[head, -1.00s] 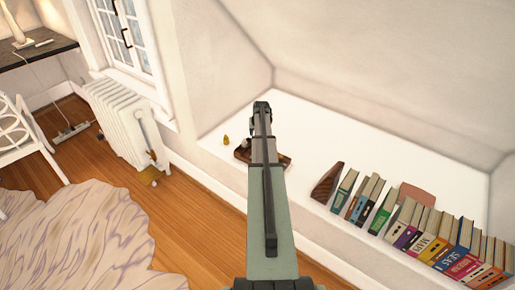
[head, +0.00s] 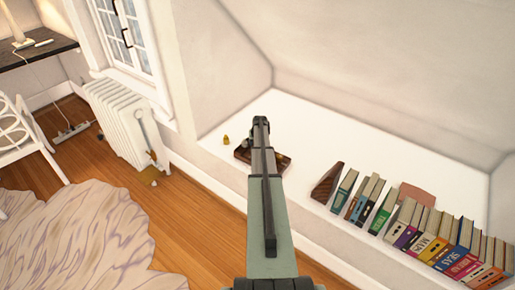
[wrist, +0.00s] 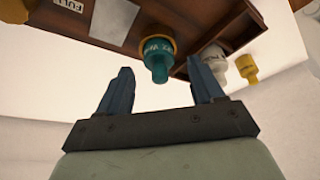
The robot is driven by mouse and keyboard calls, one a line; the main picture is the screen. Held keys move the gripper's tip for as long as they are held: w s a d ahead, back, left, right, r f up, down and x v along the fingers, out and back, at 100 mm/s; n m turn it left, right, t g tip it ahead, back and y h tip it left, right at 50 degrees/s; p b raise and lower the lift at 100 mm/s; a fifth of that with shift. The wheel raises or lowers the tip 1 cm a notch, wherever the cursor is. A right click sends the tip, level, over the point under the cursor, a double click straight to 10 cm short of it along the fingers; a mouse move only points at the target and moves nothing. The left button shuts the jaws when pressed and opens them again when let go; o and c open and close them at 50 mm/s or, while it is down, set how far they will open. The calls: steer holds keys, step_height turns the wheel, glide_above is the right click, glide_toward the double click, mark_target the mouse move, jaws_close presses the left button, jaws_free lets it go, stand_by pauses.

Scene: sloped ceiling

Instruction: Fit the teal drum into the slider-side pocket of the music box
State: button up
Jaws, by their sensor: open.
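The teal drum (wrist: 158,62), with a yellow band and lettering, shows in the wrist view at the edge of the brown wooden music box (wrist: 195,15). I cannot tell whether it sits in a pocket or just against the box. My gripper (wrist: 160,65) is open, and the drum appears between its two dark fingertips with gaps on both sides. In the head view my gripper (head: 261,120) is over the music box (head: 243,154); my arm hides most of the box and the teal drum. The slider-side pocket cannot be made out.
A white-grey piece (wrist: 213,57) and a yellow piece (wrist: 246,66) are close to the box, right of the teal drum in the wrist view. A row of books (head: 440,245) with a wooden bookend (head: 327,183) stands to the right. The white ledge (head: 340,135) behind is clear.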

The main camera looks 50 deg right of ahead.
steer(key=shift+w+d+f, duration=0.15)
steer(key=shift+w+f, duration=0.05)
steer(key=shift+f, duration=0.5)
steer(key=c, duration=1.2)
steer(key=shift+r, duration=0.2)
